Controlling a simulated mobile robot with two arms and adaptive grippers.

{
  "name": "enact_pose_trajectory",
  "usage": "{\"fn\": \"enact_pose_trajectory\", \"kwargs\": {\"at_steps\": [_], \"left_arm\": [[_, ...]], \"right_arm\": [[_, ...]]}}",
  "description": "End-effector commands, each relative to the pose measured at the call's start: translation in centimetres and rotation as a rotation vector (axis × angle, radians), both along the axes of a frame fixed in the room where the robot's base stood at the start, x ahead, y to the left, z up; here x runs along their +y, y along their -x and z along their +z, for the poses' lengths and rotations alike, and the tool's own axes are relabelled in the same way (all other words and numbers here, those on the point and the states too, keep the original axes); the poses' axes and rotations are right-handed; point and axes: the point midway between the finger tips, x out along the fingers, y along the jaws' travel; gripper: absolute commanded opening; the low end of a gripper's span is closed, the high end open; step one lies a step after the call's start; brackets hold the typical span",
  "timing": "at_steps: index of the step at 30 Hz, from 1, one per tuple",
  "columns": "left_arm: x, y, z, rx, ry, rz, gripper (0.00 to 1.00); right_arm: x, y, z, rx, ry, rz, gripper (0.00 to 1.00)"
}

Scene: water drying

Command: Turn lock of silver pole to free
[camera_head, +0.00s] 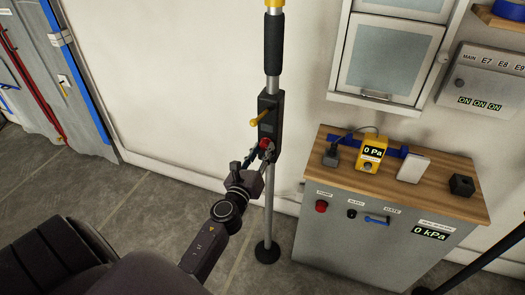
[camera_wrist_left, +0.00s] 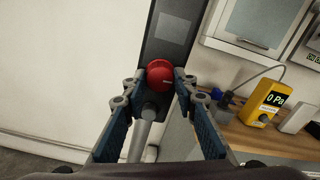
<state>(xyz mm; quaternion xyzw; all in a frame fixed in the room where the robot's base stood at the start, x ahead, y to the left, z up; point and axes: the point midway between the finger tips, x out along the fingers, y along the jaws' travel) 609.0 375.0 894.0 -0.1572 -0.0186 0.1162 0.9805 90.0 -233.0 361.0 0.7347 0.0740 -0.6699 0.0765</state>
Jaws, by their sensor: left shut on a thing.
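The silver pole (camera_head: 269,200) stands upright on a round black foot in front of the white wall. A dark lock housing (camera_head: 269,112) is mounted on it, with a yellow handle (camera_head: 260,117) sticking out to the left. A red knob (camera_head: 265,143) sits at the housing's lower end; it also shows in the left wrist view (camera_wrist_left: 160,74). My left gripper (camera_head: 262,151) is at the red knob, with a fingertip on each side, shut on it. The fingers hide part of the knob in the head view. My right gripper is not in view.
A cabinet with a wooden top (camera_head: 400,180) stands right of the pole, carrying a yellow gauge (camera_head: 370,152) reading 0 Pa. A white wall cabinet (camera_head: 385,60) hangs above. Floor left of the silver pole is clear.

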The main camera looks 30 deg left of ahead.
Motion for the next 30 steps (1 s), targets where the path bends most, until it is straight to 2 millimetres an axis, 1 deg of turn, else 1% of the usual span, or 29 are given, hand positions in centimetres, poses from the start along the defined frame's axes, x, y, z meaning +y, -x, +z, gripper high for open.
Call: {"fn": "enact_pose_trajectory", "kwargs": {"at_steps": [8, 30], "left_arm": [[-0.04, 0.01, -0.05, -0.044, 0.184, -0.001, 0.02], [-0.04, 0.01, 0.00, -0.208, 0.867, 0.002, 0.02]], "right_arm": [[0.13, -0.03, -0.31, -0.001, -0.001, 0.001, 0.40], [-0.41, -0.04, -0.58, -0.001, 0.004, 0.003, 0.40]]}}
